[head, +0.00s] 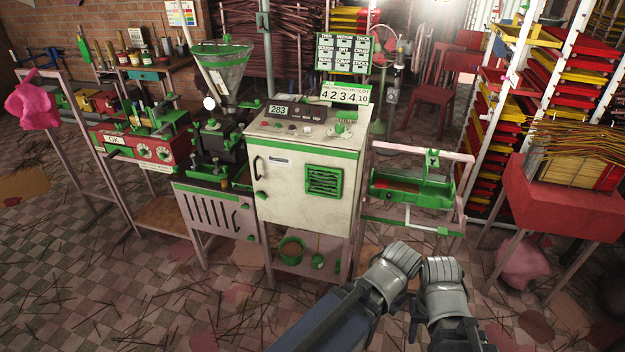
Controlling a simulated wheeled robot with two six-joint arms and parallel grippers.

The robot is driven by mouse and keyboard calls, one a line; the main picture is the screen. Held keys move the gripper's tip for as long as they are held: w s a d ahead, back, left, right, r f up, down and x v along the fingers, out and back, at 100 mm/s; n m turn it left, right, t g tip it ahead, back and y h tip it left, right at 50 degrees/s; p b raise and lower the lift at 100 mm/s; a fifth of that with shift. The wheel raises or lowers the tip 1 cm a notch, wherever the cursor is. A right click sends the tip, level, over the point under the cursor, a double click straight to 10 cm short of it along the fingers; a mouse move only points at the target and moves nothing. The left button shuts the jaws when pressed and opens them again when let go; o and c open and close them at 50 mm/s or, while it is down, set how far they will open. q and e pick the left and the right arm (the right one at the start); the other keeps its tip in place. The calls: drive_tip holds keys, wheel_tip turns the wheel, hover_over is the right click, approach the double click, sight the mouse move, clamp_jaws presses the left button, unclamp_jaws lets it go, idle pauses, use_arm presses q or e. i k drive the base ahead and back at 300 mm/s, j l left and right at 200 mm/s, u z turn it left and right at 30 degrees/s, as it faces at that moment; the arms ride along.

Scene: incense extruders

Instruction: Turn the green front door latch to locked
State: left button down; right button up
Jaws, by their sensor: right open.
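The cream cabinet (290,194) with green trim stands in the middle of the head view, its front door shut. A small green latch (261,196) sits low on the door's left edge, below a black handle (258,166). It is too small to tell which way it is turned. My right gripper (443,272) is open and empty, low and right of the cabinet. My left gripper (396,262) is close beside it on the left; its jaws are not clear. Both are well apart from the latch.
A green louvred vent (324,182) is on the door's right side. A grey slotted panel (213,212) adjoins the cabinet at left. A green trough (411,188) stands at right. A green pot (291,250) stands on the shelf below. The floor in front is open, with scattered sticks.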

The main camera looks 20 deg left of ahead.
sight(260, 194)
drive_tip(key=u, duration=1.25)
